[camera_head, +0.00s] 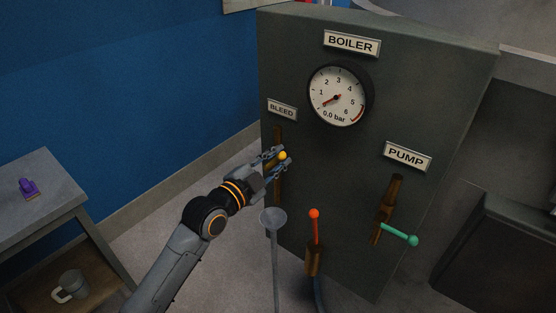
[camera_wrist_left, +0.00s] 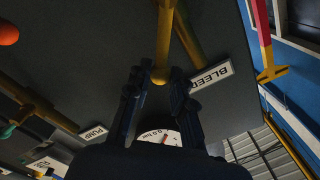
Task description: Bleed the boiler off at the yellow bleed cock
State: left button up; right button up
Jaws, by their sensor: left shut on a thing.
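The yellow knob of the bleed cock (camera_head: 283,155) is on the left of the dark boiler panel (camera_head: 345,175), below the BLEED label (camera_head: 282,110). My left gripper (camera_head: 276,157) is shut on the knob, with one finger on each side. In the left wrist view the yellow knob (camera_wrist_left: 160,75) sits between the fingertips of the left gripper (camera_wrist_left: 157,79), with its lever running up the picture. The dial gauge (camera_head: 337,95) displays 0.0 bar. My right gripper is in neither view.
A grey funnel (camera_head: 272,218) on a thin pipe stands just below the left gripper. An orange-knobbed lever (camera_head: 314,232) and a green-knobbed pump lever (camera_head: 399,234) lie to the right.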

pick_arm(q)
jog(key=shift+w+a+r, duration=0.55)
jog(key=shift+a, duration=0.2)
